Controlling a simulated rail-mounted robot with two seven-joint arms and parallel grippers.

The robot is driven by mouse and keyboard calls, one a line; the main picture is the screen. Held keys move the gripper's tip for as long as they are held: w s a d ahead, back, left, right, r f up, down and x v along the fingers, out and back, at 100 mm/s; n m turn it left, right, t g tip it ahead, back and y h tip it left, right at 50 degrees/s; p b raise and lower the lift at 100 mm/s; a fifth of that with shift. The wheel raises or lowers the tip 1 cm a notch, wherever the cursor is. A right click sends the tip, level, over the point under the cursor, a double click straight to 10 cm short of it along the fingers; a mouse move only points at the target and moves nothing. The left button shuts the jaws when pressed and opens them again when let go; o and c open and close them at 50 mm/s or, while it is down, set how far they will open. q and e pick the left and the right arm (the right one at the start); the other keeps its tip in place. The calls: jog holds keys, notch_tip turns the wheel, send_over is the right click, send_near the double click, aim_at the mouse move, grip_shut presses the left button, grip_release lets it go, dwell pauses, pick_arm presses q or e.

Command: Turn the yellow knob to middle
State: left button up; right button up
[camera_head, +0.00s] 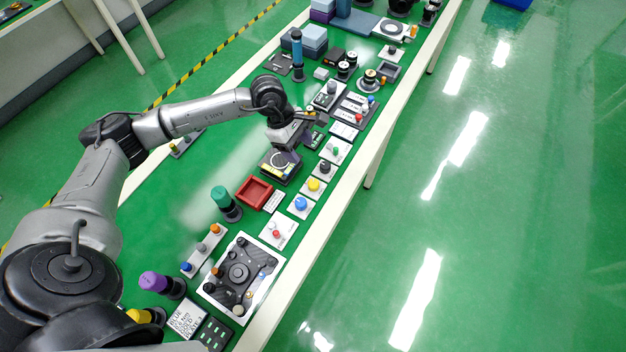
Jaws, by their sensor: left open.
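A round yellow knob (314,185) sits on a small white plate near the right edge of the green bench, between a blue knob plate and a dark knob plate. It is too small to tell which way it is turned. My left gripper (307,131) is open over the bench, farther back than the yellow knob and apart from it. The left arm reaches in from the left. My right gripper is not in view.
A blue knob (300,203) is just in front, a dark knob (324,167) just behind. A red tray (254,192) and a green-topped cylinder (222,199) stand to the left. A black device plate (241,274) lies nearer. The bench's white edge and open floor are right.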

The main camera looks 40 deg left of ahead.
aim_at(314, 183)
pick_arm(q)
jog(key=shift+m+g, duration=0.3)
jog(key=shift+m, duration=0.3)
jog(key=x, duration=0.9)
jog(key=b+x, duration=0.1)
jog(key=x, duration=0.3)
jog(key=shift+s+a+f, duration=0.1)
jog(key=shift+s+f, duration=0.15)
jog(key=shift+f, duration=0.25)
jog(key=shift+c, duration=0.3)
jog(key=c, duration=0.9)
jog(key=shift+o, duration=0.2)
